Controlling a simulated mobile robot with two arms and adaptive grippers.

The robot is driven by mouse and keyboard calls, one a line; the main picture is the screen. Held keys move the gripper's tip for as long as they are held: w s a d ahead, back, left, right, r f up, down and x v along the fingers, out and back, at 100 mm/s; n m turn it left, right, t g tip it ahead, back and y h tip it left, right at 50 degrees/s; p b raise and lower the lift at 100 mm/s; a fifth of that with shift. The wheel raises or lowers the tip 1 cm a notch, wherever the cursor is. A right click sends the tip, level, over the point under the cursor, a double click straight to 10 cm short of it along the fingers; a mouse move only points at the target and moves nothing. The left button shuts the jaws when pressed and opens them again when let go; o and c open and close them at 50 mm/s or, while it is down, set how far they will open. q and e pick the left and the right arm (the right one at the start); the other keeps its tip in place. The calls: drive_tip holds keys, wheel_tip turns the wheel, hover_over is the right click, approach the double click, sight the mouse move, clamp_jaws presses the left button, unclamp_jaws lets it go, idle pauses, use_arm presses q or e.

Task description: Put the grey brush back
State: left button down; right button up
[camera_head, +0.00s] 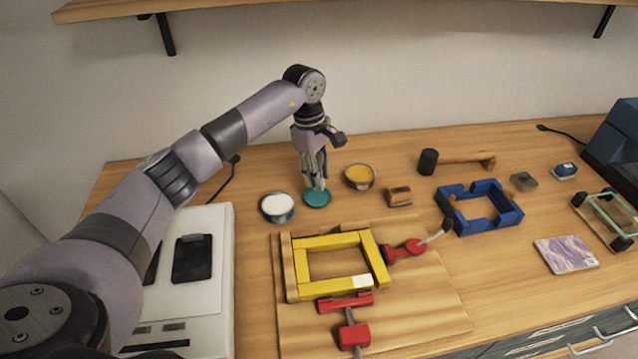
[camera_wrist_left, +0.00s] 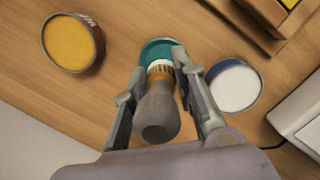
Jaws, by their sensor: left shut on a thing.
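My left gripper (camera_head: 316,183) points down over a round teal dish (camera_head: 317,198) at the back of the workbench. In the left wrist view its two fingers (camera_wrist_left: 165,88) are shut on the grey brush (camera_wrist_left: 157,115), which has a rounded grey handle and a tan and white lower part. The brush's lower end is in front of the teal dish (camera_wrist_left: 157,46) in that view. I cannot tell whether it touches the dish. In the head view the fingers mostly hide the brush. My right gripper is not in view.
A white-filled tin (camera_head: 277,207) stands left of the dish and a yellow-filled tin (camera_head: 359,177) right of it, both close. A small wooden block (camera_head: 398,196), a yellow frame (camera_head: 337,240) with red clamps, a blue frame (camera_head: 480,210) and a mallet (camera_head: 455,160) lie around.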

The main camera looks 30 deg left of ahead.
use_arm(q)
wheel_tip(320, 180, down, 4)
drive_tip(key=shift+r+p, duration=0.25)
drive_tip(key=shift+p, duration=0.1)
drive_tip(key=shift+f, duration=0.3)
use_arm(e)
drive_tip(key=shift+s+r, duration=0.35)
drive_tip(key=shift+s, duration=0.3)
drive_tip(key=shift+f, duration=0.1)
use_arm(q)
drive_tip(key=shift+f, duration=0.2)
drive_tip(key=c, duration=1.7)
unclamp_jaws()
drive_tip(key=shift+r, duration=0.1)
drive_tip(key=o, duration=0.4)
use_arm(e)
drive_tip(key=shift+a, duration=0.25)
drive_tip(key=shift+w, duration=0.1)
